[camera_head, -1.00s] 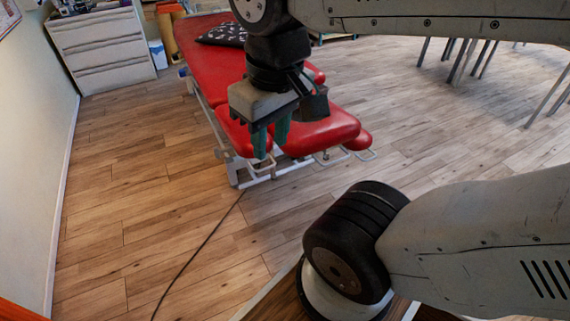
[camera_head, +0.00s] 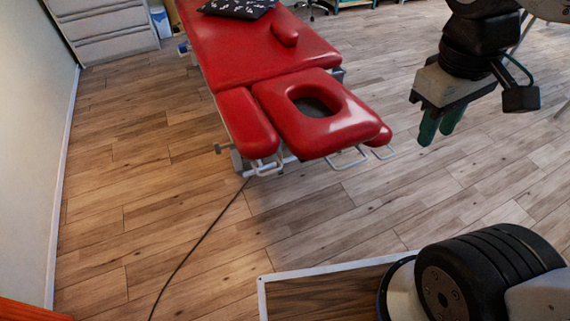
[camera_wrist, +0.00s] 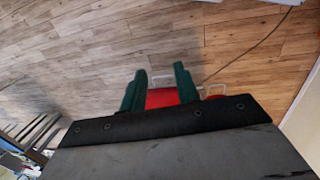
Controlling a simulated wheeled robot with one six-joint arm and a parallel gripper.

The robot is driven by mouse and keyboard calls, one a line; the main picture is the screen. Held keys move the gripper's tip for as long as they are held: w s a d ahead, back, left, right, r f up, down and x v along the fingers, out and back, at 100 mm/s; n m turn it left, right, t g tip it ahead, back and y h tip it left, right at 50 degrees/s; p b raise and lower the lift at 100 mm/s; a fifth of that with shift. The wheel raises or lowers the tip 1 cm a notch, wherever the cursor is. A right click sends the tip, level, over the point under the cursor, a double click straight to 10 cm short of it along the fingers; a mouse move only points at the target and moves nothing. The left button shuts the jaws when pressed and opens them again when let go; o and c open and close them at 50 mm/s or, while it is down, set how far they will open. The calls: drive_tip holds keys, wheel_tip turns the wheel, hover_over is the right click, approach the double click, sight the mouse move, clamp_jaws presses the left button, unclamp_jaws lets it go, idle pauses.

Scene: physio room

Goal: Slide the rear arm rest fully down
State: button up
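The red treatment table (camera_head: 240,55) has a head cushion (camera_head: 350,133) with an oval face hole. A padded red arm rest (camera_head: 246,120) is beside the head cushion on the left. Another arm rest (camera_head: 379,137) shows only in part past its right edge. Pale metal handles hang at this end. I cannot tell which arm rest is the rear one. My gripper (camera_head: 438,132) is right of the table, apart from it, pointing down, with green fingers apart. In the wrist view, red padding (camera_wrist: 162,98) and pale handles show partly behind the fingers; nothing is held.
A dark patterned cushion (camera_head: 238,8) lies on the table's far part. A grey drawer cabinet (camera_head: 110,30) stands at the back left. A dark cable (camera_head: 205,237) runs over the wooden floor. Chair or table legs (camera_wrist: 35,135) show in the wrist view.

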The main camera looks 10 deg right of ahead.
drive_tip(key=w+a+f+n+g+h, duration=0.1)
drive_tip(key=w+f+n+h, duration=0.4)
drive_tip(key=w+n, duration=0.45)
drive_tip(key=n+t+h, duration=0.6)
drive_tip(key=n+t, duration=0.3)
drive_tip(key=n, duration=1.7)
hover_over(270, 173)
drive_tip(key=s+d, duration=0.2)
drive_tip(key=d, duration=0.4)
wheel_tip(270, 173, down, 20)
drive_tip(key=a+f+n+t+y, duration=0.1)
drive_tip(key=a+f+n, duration=0.1)
drive_tip(key=f+n, duration=0.1)
drive_tip(key=s+a+f+n+t+y, duration=0.1)
drive_tip(key=a+f+n+t+y, duration=0.1)
drive_tip(key=f, duration=0.4)
drive_tip(key=s+a+f+n+t+y, duration=0.1)
drive_tip(key=a+f+n+t, duration=0.1)
drive_tip(key=a+f+n, duration=0.2)
drive_tip(key=shift+s+a+f+n+y, duration=0.1)
drive_tip(key=shift+a+n+y, duration=0.05)
drive_tip(key=shift+n, duration=0.5)
drive_tip(key=shift+s+a+f+n+y, duration=0.1)
drive_tip(key=shift+n+y, duration=0.05)
drive_tip(key=shift+n, duration=0.45)
drive_tip(key=shift+t, duration=0.3)
drive_tip(key=x, duration=0.7)
drive_tip(key=shift+w+d+f, duration=0.1)
drive_tip(key=shift+w+f, duration=0.05)
drive_tip(key=shift+w, duration=0.1)
